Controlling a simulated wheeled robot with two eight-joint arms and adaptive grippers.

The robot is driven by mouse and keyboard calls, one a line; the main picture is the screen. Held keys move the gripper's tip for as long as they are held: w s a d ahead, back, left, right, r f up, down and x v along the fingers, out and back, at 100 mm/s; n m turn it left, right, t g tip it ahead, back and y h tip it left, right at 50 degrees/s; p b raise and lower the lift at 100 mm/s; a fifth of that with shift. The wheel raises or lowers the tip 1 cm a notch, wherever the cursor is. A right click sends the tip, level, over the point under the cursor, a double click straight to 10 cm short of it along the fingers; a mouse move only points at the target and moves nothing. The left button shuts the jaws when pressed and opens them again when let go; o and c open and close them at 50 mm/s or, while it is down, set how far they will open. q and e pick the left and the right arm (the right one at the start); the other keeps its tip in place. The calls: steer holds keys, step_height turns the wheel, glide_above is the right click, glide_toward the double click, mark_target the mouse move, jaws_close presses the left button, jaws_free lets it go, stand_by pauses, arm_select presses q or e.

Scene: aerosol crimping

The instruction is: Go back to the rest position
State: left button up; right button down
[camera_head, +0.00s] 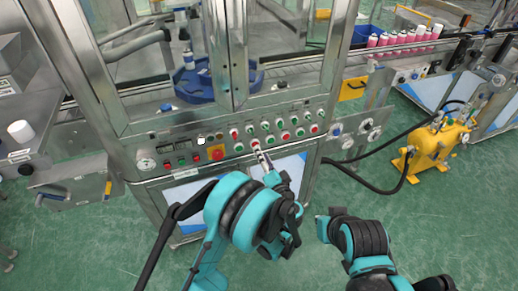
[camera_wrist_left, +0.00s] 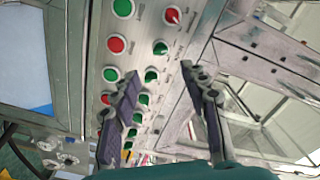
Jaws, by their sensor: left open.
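My left gripper (camera_head: 259,152) is in front of the control panel (camera_head: 180,142) of the crimping machine, near its row of red and green buttons. The left wrist view shows the gripper (camera_wrist_left: 160,73) open, with its two dark finger pads apart and nothing between them. Green and red buttons show between and beside the fingers. I cannot tell whether a fingertip touches the panel. My right arm (camera_head: 365,240) shows at the lower right of the head view, but its gripper cannot be made out.
A glass-doored metal cabinet (camera_head: 226,50) rises above the panel. A yellow pump (camera_head: 435,143) with black hoses stands on the green floor at right. Pink cans (camera_head: 395,38) line the conveyor at upper right. Open floor (camera_head: 450,220) lies at lower right.

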arm_select(q)
steer(key=shift+s, duration=0.15)
stand_by(0.4)
steer(key=s+a+r+n+g, duration=0.2)
steer(key=s+a+r+g, duration=0.1)
steer(key=a, duration=0.6)
steer(key=s+a+r+n+g, duration=0.2)
steer(key=s+a+r+g, duration=0.15)
steer(key=a, duration=0.45)
steer(key=s+a+n+g+h, duration=0.1)
steer(key=s+a+n+h, duration=0.1)
steer(key=s, duration=0.9)
steer(key=s+a+n+g+h, duration=0.2)
steer(key=s+h, duration=0.1)
steer(key=s, duration=0.7)
steer(key=shift+s+f+h, duration=0.3)
steer(key=shift+s+f, duration=0.05)
steer(key=shift+g, duration=0.25)
